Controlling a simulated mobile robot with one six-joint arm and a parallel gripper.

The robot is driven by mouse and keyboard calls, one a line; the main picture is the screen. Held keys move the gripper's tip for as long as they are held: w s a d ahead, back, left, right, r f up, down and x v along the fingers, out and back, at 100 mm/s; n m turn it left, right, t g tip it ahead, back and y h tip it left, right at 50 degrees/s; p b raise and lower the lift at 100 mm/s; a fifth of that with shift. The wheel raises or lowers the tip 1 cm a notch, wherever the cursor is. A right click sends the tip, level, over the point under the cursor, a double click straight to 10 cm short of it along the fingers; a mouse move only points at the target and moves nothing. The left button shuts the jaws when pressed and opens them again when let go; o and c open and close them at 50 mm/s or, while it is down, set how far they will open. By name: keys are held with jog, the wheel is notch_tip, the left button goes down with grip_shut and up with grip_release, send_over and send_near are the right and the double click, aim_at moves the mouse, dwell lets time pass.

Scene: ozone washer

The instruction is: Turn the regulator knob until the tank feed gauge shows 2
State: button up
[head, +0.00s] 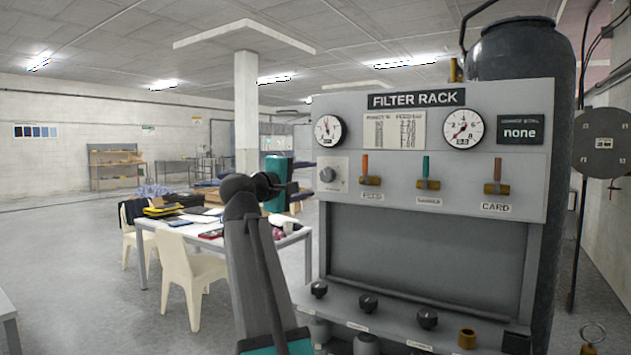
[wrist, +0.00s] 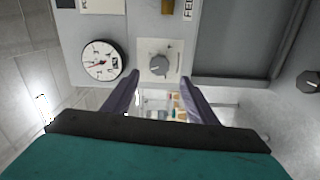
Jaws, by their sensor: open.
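The knob (head: 328,175) is round and grey on a pale plate at the left of the filter rack's panel. It also shows in the wrist view (wrist: 159,66), where its light pointer mark is visible. A white dial gauge (head: 328,130) sits just above it and shows in the wrist view (wrist: 102,60). A second gauge (head: 462,129) is farther right, its needle pointing lower left. Gauge names and exact readings are too small to tell. My gripper (head: 308,180) is open and empty, facing the panel. In the wrist view its fingertips (wrist: 161,80) straddle the knob's line, apparently short of it.
Three coloured-handled valves (head: 428,172) stand out from the panel right of the knob. Several black knobs (head: 368,303) line the lower ledge. A dark tank (head: 525,60) is behind the rack. A cluttered table (head: 215,243) and white chair (head: 192,275) stand to the left.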

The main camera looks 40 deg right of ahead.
jog(key=shift+v, duration=2.15)
